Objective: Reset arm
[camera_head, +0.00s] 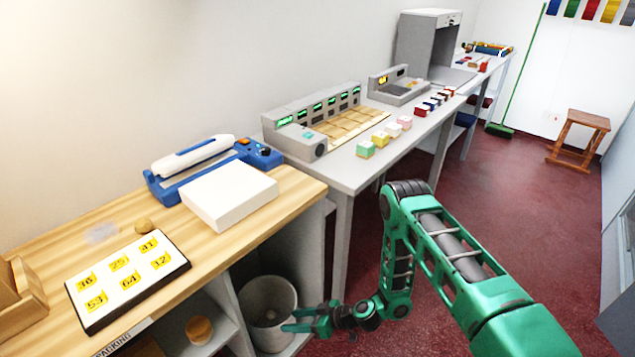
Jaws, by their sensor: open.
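My gripper (304,322) is at the end of my green arm, low in the picture, below the counter tops. Its fingers point left and are apart, with nothing visible between them. In the picture it overlaps the lower right part of a grey bin (268,291). I cannot tell whether it touches the bin. The arm comes in from the lower right and bends at an elbow in front of the grey table.
A wooden counter (260,225) holds a number board (130,290), a white box (228,195) and a blue sealing machine (172,186). A grey table (350,178) behind holds a display unit (312,117) and small coloured blocks. A stool (580,135) stands right. Red floor (500,210) is open.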

